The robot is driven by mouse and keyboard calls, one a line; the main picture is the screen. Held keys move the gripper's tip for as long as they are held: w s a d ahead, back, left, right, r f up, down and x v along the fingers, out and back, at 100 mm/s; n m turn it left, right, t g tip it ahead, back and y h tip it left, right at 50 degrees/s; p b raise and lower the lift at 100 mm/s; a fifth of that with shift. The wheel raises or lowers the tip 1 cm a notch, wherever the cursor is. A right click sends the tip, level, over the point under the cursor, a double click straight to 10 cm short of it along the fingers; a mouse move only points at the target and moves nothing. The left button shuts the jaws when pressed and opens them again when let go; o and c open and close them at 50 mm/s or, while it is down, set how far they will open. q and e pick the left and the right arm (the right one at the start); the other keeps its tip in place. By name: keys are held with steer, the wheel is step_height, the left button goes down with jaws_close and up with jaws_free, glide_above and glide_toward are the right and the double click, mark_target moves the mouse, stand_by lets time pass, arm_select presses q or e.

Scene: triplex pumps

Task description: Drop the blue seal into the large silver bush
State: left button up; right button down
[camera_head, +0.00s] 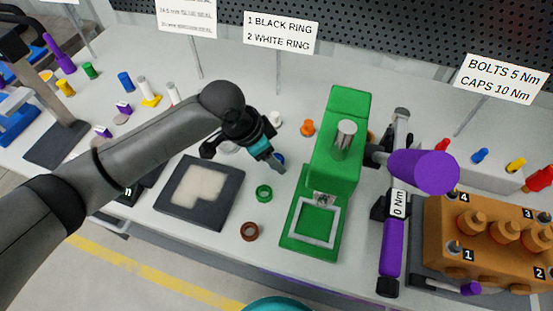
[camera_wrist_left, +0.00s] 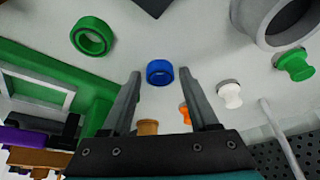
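The blue seal (camera_wrist_left: 160,72) is a small ring on the bench. In the left wrist view it lies between the fingertips of my left gripper (camera_wrist_left: 160,78), with a gap on each side. The gripper is open. In the head view my left gripper (camera_head: 277,166) points down at the bench left of the green press, and the seal (camera_head: 281,158) is mostly hidden by it. A large silver bush (camera_wrist_left: 264,28) is cut off at the top right of the wrist view. In the head view a pale round part (camera_head: 229,148), mostly behind the gripper, seems to be this bush. My right gripper is not visible.
The green press (camera_head: 325,170) stands close on the right. A green ring (camera_head: 264,193), a brown ring (camera_head: 250,231) and a dark tray (camera_head: 226,204) lie nearer the front. An orange part (camera_head: 307,128) and a white part (camera_head: 276,118) stand behind the gripper.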

arm_select(q)
jaws_close()
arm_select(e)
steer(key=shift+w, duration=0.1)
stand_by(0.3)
